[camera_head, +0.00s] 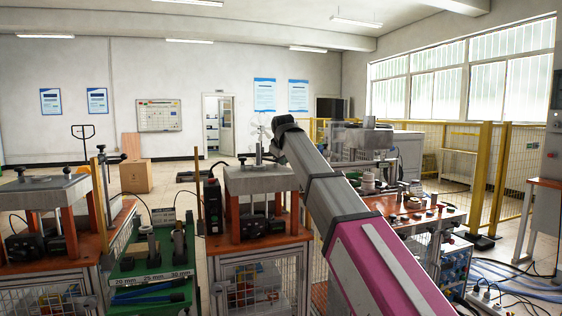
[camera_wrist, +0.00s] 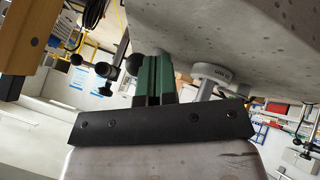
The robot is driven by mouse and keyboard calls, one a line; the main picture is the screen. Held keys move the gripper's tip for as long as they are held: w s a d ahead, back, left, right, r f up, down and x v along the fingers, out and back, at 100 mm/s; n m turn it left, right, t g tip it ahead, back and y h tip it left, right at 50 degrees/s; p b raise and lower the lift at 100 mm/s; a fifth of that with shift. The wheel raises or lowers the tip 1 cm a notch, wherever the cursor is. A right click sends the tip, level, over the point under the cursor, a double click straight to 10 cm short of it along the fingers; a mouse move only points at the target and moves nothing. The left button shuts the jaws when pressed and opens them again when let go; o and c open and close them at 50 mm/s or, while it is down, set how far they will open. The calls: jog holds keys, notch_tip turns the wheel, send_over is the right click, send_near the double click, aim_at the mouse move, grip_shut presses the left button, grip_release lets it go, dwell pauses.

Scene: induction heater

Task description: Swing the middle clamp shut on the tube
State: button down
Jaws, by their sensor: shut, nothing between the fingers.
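In the head view my arm reaches away toward the middle station, and its far end (camera_head: 287,132) is by the grey block (camera_head: 260,178). The fingers are hidden there. In the wrist view my gripper (camera_wrist: 157,58) shows two green fingers side by side, closed and empty, above a black bar. Two black knobs on stems (camera_wrist: 103,69) are left of the fingertips, apart or behind; I cannot tell which. A grey round part with lettering (camera_wrist: 215,72) is to the right. Dark fixtures (camera_head: 252,226) sit under the block; I cannot make out the middle clamp or the tube.
A grey slab (camera_wrist: 235,30) fills the wrist view's upper right, close to my gripper. An orange post (camera_wrist: 23,45) is at the left. A similar station (camera_head: 42,190) stands left, with a green rack (camera_head: 150,262) between. A cluttered bench (camera_head: 415,212) is at the right.

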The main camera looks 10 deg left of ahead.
jog(key=shift+w+d+n+y, duration=0.25)
jog(key=shift+d+n+y, duration=0.15)
jog(key=shift+n, duration=0.3)
jog(key=shift+w+d+n+g+y, duration=0.35)
jog(key=shift+w+n+y, duration=0.1)
jog(key=shift+n, duration=0.2)
jog(key=shift+w+d+n+g+y, duration=0.25)
jog(key=shift+w+d+n+y, duration=0.15)
jog(key=shift+n, duration=0.25)
jog(key=shift+w+d+n+g+y, duration=0.35)
jog(key=shift+w+n+g+y, duration=0.25)
jog(key=shift+n, duration=0.55)
jog(key=shift+w+d+n+g+y, duration=0.3)
jog(key=shift+w+n+g+y, duration=0.25)
jog(key=shift+n, duration=0.6)
jog(key=v, duration=1)
jog(key=shift+d+r, duration=0.2)
jog(key=shift+r, duration=0.1)
